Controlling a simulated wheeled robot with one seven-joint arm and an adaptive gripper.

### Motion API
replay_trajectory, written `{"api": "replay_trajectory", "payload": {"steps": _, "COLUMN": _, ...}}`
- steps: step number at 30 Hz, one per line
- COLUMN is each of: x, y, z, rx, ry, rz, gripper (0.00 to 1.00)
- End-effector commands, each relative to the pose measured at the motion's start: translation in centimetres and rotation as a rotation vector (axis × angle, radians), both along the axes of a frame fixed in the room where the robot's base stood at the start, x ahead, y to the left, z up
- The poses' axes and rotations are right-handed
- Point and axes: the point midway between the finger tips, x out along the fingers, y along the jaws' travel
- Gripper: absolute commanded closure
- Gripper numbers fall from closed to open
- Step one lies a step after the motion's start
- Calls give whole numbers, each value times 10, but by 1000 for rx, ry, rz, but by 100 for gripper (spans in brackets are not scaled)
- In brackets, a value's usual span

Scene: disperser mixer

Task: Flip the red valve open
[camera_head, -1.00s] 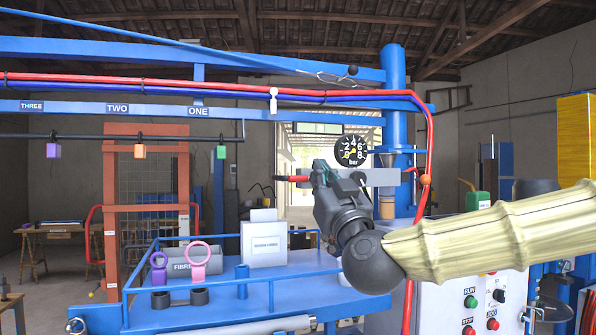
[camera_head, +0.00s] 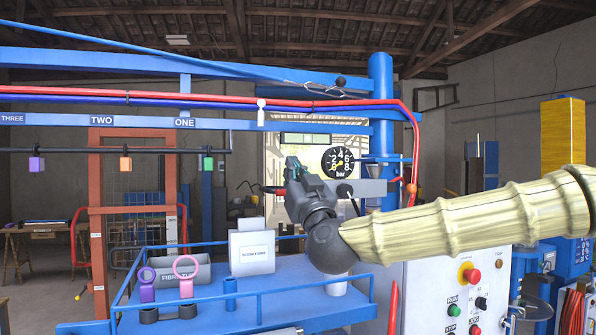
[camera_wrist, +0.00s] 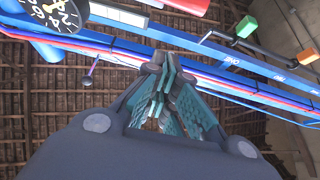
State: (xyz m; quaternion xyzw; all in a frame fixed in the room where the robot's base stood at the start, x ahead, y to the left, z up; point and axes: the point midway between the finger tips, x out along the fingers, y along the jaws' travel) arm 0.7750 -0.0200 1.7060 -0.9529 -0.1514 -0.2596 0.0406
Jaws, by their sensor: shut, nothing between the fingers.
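The red valve handle (camera_head: 272,190) lies level, sticking out to the left from the grey block below the pressure gauge (camera_head: 337,161). My gripper hides the joint at its right end. My gripper (camera_head: 292,164) is shut and empty, with its fingers pointing up, just right of the handle and above it in the picture. I cannot tell whether it touches the handle. In the wrist view my closed teal-padded fingers (camera_wrist: 165,78) point upward. A red bar (camera_wrist: 182,4), probably the handle, crosses the top edge there, beyond the fingertips.
A blue beam (camera_head: 240,123) with red and blue hoses runs above my gripper. A blue railed table (camera_head: 215,300) with purple and pink rings, black cups and a white box stands below left. A control box with buttons (camera_head: 468,275) is at lower right.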

Motion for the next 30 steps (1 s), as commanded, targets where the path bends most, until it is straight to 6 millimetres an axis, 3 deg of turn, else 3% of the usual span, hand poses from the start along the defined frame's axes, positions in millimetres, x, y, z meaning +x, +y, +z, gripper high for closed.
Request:
{"api": "replay_trajectory", "payload": {"steps": 5, "x": 21, "y": 6, "z": 17, "rx": 1, "ry": 2, "rz": -1, "gripper": 100}}
{"api": "replay_trajectory", "payload": {"steps": 18, "x": 26, "y": 7, "z": -21, "rx": 1, "ry": 1, "rz": 0, "gripper": 100}}
{"api": "replay_trajectory", "payload": {"steps": 30, "x": 27, "y": 8, "z": -27, "rx": 1, "ry": -1, "rz": -1, "gripper": 100}}
